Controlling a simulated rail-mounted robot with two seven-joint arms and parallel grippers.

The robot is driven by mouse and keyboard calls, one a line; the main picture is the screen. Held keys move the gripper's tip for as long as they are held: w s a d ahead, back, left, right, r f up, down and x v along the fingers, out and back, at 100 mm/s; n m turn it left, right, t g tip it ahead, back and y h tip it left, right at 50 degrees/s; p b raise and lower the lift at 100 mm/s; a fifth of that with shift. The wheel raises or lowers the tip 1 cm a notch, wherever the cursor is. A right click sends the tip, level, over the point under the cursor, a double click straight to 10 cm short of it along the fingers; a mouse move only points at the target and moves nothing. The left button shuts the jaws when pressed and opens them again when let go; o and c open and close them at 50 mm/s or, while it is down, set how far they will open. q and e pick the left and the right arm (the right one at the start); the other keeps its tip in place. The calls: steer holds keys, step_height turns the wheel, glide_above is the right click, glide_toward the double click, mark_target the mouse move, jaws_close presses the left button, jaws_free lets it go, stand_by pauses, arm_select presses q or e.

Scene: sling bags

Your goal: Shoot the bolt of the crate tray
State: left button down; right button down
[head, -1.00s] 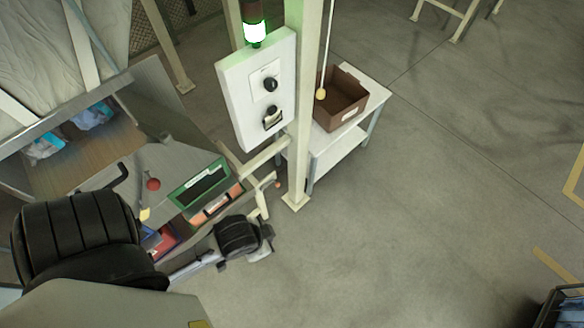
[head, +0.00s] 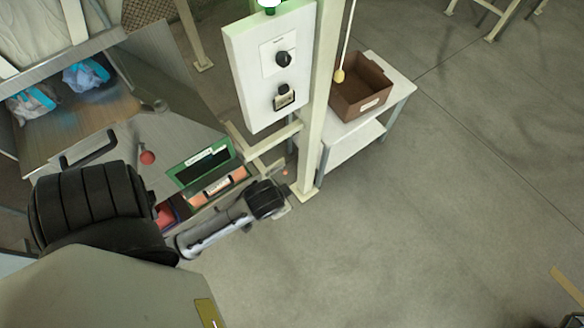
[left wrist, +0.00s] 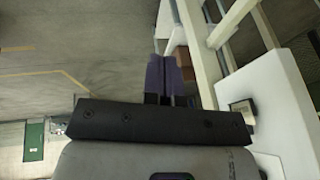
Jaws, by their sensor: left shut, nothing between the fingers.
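My left gripper (left wrist: 171,75) is shut and empty in the left wrist view, its dark fingers side by side beside the pale posts. In the head view my left arm reaches right, and its black wrist end is near the foot of the pale post; the fingertips are too small to make out. A green-framed tray (head: 187,178) with a dark inside and a white label sits on the bench left of that wrist. An orange piece (head: 229,184) lies along its near side. I cannot make out a bolt on it. My right gripper is not in view.
A pale post (head: 317,130) carries a white control box (head: 246,85) with a dial, close to my left gripper. A side table (head: 398,84) with a brown box (head: 352,100) stands behind. A red knob (head: 147,158) sits on the bench. Floor at right is open.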

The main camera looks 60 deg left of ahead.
arm_select(q)
steer(key=w+a+f+n+g+y+b, duration=0.3)
steer(key=w+a+f+n+b, duration=0.4)
steer(key=a+f+b, duration=0.6)
steer(key=w+a+f+n+g+y+b, duration=0.25)
steer(key=w+a+f+n+b, duration=0.45)
steer(key=f+b, duration=0.9)
steer(key=w+a+f+n+g+h+b, duration=0.1)
steer(key=w+f+b, duration=0.4)
steer(key=b, duration=0.9)
steer(key=w+a+f+n+g+h+b, duration=0.1)
steer(key=w+a+f+n+g+b, duration=0.1)
steer(key=w+f+b, duration=0.4)
steer(key=shift+w+a+f+n+g+b, duration=0.2)
steer(key=shift+f+n+g+b, duration=0.3)
steer(key=shift+f+b, duration=2.95)
steer(key=shift+r+h+b, duration=0.25)
steer(key=shift+r+b, duration=0.35)
steer(key=b+x, duration=0.6)
steer(key=x, duration=0.4)
